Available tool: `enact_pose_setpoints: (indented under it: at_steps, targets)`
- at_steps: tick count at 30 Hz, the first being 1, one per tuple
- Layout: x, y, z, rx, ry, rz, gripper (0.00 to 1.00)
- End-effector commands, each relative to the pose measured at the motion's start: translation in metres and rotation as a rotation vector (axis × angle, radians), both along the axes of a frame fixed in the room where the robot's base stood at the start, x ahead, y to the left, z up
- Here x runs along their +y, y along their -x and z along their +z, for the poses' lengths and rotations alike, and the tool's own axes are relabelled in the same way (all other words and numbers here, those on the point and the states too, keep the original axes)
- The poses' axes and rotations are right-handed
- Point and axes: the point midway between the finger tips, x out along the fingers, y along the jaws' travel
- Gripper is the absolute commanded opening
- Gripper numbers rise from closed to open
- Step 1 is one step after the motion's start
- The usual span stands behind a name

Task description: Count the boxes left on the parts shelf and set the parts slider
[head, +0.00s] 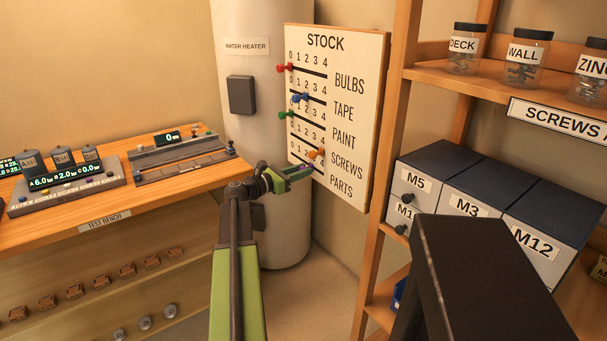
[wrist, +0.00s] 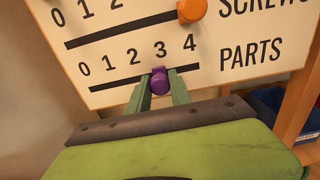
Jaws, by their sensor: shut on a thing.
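The STOCK board (head: 352,75) stands at the middle of the head view, with slider rows for bulbs, tape, paint, screws and parts. In the wrist view the purple parts slider knob (wrist: 160,82) sits on its slot below the 3 of a 0 to 4 scale. My gripper (wrist: 161,88) is shut on this knob, one finger on each side. In the head view my gripper (head: 294,174) reaches the board's lower left, partly covering the parts row. No shelf marked as parts is readable.
An orange knob (wrist: 192,10) sits just above the parts scale. The test bench (head: 65,219) is at left, with several small brown boxes (head: 74,291) on a shelf below. A wooden rack (head: 395,140) with jars and drawers stands at right.

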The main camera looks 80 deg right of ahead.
Motion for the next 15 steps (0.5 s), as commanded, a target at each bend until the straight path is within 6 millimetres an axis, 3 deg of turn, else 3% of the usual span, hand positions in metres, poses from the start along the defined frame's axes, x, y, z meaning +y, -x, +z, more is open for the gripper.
enact_pose_setpoints:
  at_steps: [15]
  targets:
    - [-0.016,-0.015,0.0,0.0,0.0,0.0,0.09]
